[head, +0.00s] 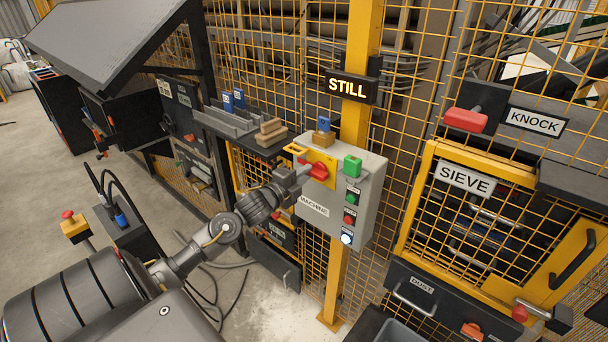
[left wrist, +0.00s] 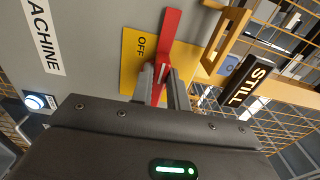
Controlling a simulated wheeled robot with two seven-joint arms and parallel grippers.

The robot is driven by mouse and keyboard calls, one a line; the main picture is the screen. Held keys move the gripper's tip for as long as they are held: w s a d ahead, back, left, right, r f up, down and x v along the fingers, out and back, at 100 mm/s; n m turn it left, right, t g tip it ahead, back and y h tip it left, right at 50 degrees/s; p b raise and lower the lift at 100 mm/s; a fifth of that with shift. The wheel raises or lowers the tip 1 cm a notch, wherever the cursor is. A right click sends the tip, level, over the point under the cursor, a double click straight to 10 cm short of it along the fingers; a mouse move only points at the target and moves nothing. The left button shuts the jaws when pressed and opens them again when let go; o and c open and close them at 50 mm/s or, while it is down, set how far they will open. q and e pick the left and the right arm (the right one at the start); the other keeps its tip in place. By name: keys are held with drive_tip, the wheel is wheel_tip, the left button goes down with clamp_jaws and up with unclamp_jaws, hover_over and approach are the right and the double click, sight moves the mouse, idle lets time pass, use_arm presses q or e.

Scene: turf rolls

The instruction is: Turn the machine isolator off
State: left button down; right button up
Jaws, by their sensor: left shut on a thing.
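The machine isolator is a red handle (head: 319,170) on a yellow plate (left wrist: 132,62), on the grey box labelled MACHINE (head: 368,200). My left gripper (head: 303,174) is at the handle. In the left wrist view its two fingers (left wrist: 162,85) are on either side of the red handle (left wrist: 171,35), shut on it. The word OFF (left wrist: 140,45) shows on the plate beside the handle. Part of the plate is hidden behind the handle and fingers, so I cannot tell the exact switch position. My right gripper is not in view.
A lit STILL sign (head: 351,87) hangs on the yellow post (head: 365,45). A green block (head: 352,166), buttons and a lit white lamp (head: 347,238) are on the box. A yellow hasp (head: 295,149) juts out beside the handle. Mesh fencing stands behind; the SIEVE door (head: 430,165) is right.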

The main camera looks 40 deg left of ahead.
use_arm(q)
drive_tip(key=shift+f, duration=0.1)
drive_tip(key=c, duration=1.4)
unclamp_jaws()
drive_tip(key=shift+o, duration=0.2)
drive_tip(key=s+b, duration=0.3)
drive_tip(key=s, duration=0.8)
drive_tip(key=shift+w+d, duration=0.1)
